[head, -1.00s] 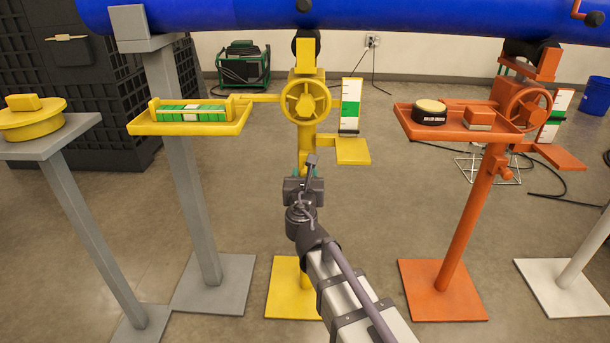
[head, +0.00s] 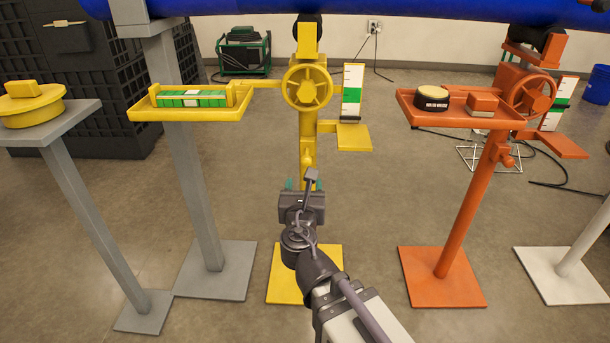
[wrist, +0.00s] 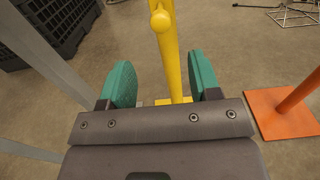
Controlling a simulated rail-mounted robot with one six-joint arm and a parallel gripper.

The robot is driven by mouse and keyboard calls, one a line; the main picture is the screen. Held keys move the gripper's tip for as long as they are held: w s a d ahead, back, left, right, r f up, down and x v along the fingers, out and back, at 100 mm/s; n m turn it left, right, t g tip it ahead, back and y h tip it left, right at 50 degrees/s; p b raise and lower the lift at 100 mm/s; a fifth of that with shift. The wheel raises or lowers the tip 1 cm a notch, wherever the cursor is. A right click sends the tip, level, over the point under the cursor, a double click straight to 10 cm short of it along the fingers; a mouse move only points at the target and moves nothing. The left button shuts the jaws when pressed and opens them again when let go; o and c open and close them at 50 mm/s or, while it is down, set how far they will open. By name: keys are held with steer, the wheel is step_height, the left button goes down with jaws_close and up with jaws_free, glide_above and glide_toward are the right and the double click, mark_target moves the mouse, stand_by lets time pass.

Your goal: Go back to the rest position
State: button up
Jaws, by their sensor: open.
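My gripper (head: 304,186) is in front of the yellow stand's post, below its handwheel. In the wrist view my gripper (wrist: 161,85) shows two teal fingers spread apart with nothing between them. The yellow post (wrist: 169,60) shows beyond the gap, apart from the fingers. In the head view the fingertips are mostly hidden behind the gripper body.
The yellow stand has a handwheel (head: 307,86) and a tray (head: 188,116) holding a green block (head: 170,99). The orange stand's tray (head: 455,118) is to the right. A grey stand (head: 60,128) is at left. A blue pipe (head: 400,8) runs overhead. Open floor lies between posts.

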steer(key=shift+s, duration=0.1)
steer(key=s+d+f+m+g+h+p, duration=0.1)
steer(key=s+d+f+m+g+h, duration=0.35)
steer(key=m, duration=0.75)
steer(key=s+d+f+m+g+h+p, duration=0.15)
steer(key=d+f+m+g, duration=0.45)
steer(key=m, duration=0.6)
steer(key=s+d+r+m+g+y+p, duration=0.4)
steer(key=s+d+m+g+y+p, duration=0.3)
steer(key=d+m, duration=0.45)
step_height(320, 180, up, 37)
steer(key=w+a+h+p, duration=0.1)
steer(key=p, duration=3.7)
steer(key=shift+w+a, duration=0.15)
steer(key=shift+a, duration=0.1)
steer(key=shift+f+m+g, duration=0.1)
steer(key=shift+m+g, duration=0.15)
